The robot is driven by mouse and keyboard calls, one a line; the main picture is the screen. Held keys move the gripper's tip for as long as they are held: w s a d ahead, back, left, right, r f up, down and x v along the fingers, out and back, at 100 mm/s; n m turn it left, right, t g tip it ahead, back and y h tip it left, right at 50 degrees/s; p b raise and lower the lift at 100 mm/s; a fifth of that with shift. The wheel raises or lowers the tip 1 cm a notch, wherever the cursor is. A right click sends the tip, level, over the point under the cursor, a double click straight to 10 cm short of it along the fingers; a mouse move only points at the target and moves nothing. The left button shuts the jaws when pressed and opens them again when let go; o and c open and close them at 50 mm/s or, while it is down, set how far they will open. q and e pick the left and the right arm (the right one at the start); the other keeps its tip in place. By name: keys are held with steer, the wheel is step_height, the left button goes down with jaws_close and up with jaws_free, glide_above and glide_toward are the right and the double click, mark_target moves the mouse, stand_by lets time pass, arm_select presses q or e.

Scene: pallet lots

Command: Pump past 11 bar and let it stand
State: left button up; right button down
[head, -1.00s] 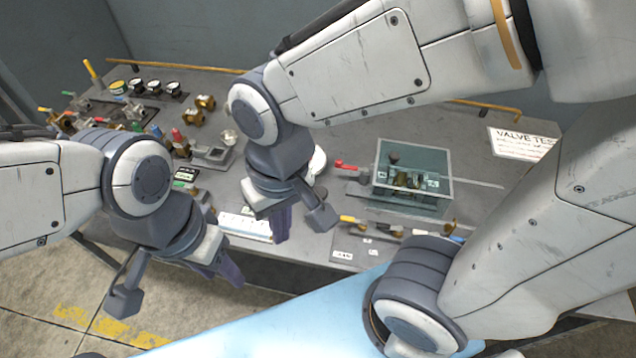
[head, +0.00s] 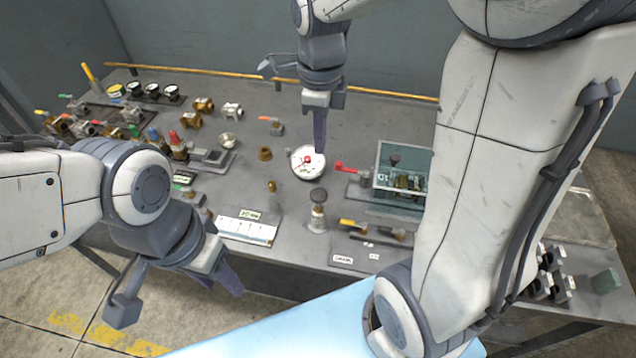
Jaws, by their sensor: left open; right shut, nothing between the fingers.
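A round white dial gauge (head: 304,168) with a red mark near its middle lies on the grey bench; its reading is too small to tell. My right gripper (head: 320,148) is shut and empty, pointing down, with its tips at the gauge's right edge in the picture; I cannot tell whether they touch. A dark round knob on a pale metal stem (head: 317,212) stands in front of the gauge. A red-handled lever (head: 347,167) is just right of the gauge. My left gripper (head: 178,296) is open and empty in front of the bench's left front edge.
A clear-covered box (head: 405,168) stands right of the red lever. Small gauges, brass fittings and coloured valves crowd the left side. A white scale strip (head: 246,230) lies at the front. The back middle is clear.

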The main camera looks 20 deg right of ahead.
mark_target(319, 196)
step_height(319, 196, down, 14)
steer(key=shift+f+p, duration=0.1)
steer(key=shift+p, duration=0.55)
step_height(319, 196, down, 4)
steer(key=b, duration=0.2)
steer(key=shift+b, duration=0.35)
steer(key=shift+r, duration=0.2)
